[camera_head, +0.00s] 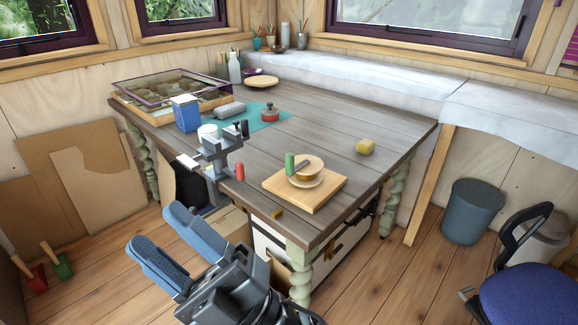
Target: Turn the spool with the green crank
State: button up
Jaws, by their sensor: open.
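The spool (308,165) is a pale wooden reel lying on a square wooden base (327,197) near the front of the table. The green crank (290,163) is a short upright green handle at the left side of the spool's top. My gripper (158,233) is at the lower left, in front of the table and apart from the spool. Its two blue fingers are spread open with nothing between them.
A grey vise (218,150) is clamped at the table's (320,110) front left edge, with a small red object (240,171) beside it. A yellow block (365,147) lies behind the spool. A blue chair (532,285) stands at the right.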

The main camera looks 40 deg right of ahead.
jog(key=w+a+r+n+g+y, duration=0.25)
jog(key=w+n+g+y, duration=0.35)
jog(key=n+g+y, duration=0.65)
jog(key=w+d+f+n+g+h, duration=0.2)
jog(key=w+d+n+g+h, duration=0.35)
jog(key=n, duration=0.65)
jog(key=n+g+h, duration=0.2)
jog(key=g+h, duration=0.1)
jog(key=h, duration=1.3)
send_near(289, 172)
jog(key=shift+w+a+r+m+b, duration=0.15)
jog(key=shift+w+r+b, duration=0.1)
jog(key=shift+w, duration=0.1)
jog(key=shift+w+a+r+m+b, duration=0.1)
jog(key=shift+w+a+b, duration=0.1)
jog(key=shift+w, duration=0.1)
jog(key=shift+h, duration=0.3)
jog(key=x, duration=0.7)
jog(key=shift+w+d+f+p, duration=0.15)
jog(key=shift+d+f+p, duration=0.1)
jog(key=shift+f+p, duration=0.1)
jog(key=shift+c, duration=0.3)
grip_shut()
